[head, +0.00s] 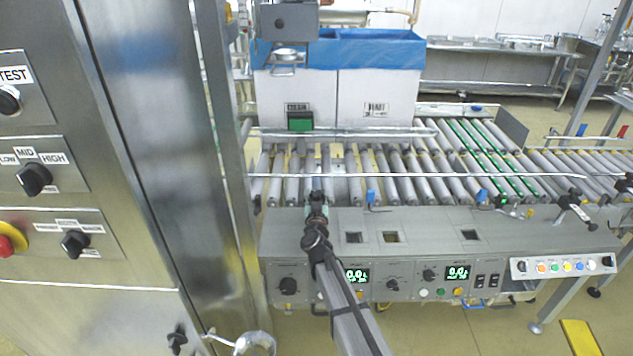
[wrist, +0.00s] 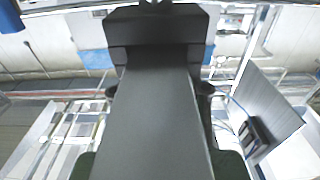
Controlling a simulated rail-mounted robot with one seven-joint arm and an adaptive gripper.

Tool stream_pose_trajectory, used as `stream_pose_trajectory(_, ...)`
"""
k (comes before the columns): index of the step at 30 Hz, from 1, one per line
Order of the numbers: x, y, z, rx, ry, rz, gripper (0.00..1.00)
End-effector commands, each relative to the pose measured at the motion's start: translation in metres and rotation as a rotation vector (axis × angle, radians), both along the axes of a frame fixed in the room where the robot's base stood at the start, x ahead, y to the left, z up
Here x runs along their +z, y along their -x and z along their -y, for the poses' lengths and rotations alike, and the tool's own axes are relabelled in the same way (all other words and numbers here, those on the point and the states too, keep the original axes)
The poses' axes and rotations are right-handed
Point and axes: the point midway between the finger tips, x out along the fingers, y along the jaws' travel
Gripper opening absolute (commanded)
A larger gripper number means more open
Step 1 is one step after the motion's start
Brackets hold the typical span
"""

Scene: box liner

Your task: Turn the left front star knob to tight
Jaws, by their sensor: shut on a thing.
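My gripper (head: 317,200) is at the front edge of the roller conveyor, above the left part of the grey control console. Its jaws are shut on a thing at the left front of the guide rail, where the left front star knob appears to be. The fingers cover this knob, so its shape and turn angle cannot be seen. In the wrist view a broad dark grey body fills the middle and hides the fingertips and the knob.
A guide rail (head: 420,175) runs across the rollers. A black-handled clamp (head: 575,208) stands at its right end. A white box with a blue liner (head: 350,50) stands behind. The grey console (head: 420,233) lies below, and a steel cabinet (head: 150,120) is close on the left.

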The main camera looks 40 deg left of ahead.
Motion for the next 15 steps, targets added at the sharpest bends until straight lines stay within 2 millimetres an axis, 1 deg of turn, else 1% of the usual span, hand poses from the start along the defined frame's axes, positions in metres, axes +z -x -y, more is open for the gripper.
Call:
stream_pose_trajectory(1, 0.0105, -0.0015, -0.0039, -0.014, 0.0, 0.0, 0.1)
stream_pose_trajectory(15, 0.0086, -0.0012, -0.0036, -0.171, -0.001, 0.004, 0.1)
